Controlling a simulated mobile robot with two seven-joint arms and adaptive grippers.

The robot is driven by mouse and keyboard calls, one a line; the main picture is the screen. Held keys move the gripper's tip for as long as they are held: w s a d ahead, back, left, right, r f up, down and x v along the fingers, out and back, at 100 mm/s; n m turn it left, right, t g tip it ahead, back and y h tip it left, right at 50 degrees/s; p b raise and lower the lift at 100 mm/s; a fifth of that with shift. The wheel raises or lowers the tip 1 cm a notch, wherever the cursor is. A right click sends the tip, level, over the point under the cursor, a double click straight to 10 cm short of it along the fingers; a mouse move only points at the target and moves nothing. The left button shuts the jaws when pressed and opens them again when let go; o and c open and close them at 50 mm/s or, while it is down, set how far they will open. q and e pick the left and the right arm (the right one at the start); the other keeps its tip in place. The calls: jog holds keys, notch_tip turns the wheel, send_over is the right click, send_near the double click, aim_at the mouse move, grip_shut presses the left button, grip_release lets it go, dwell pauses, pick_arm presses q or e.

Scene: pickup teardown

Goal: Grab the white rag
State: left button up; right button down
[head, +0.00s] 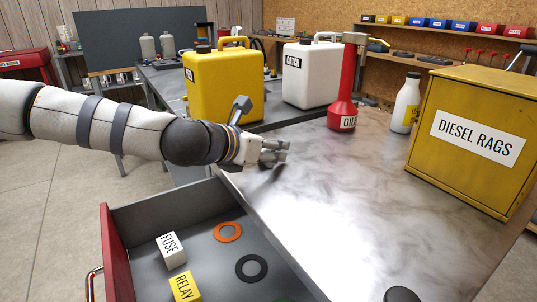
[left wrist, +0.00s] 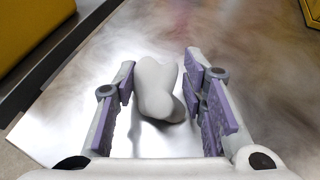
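The white rag (left wrist: 158,88) is a crumpled, rounded lump in the left wrist view. It lies between the two purple-padded fingers of my left gripper (left wrist: 160,70), over the shiny metal worktop. The fingers are open, one on each side of the rag, and I see no firm closing on it. In the head view my left gripper (head: 277,152) is low over the left edge of the worktop (head: 330,195), and I cannot make out the rag there. My right gripper is not in view.
An open drawer (head: 155,205) below holds a fuse box (head: 171,250), a relay box (head: 185,288) and two rings. A yellow can (head: 222,88), a white can (head: 310,75), a red oil can (head: 342,105), a white bottle (head: 405,103) and a yellow diesel rags cabinet (head: 470,180) stand around.

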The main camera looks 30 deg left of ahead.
pick_arm(q)
jog(key=shift+c, duration=1.1)
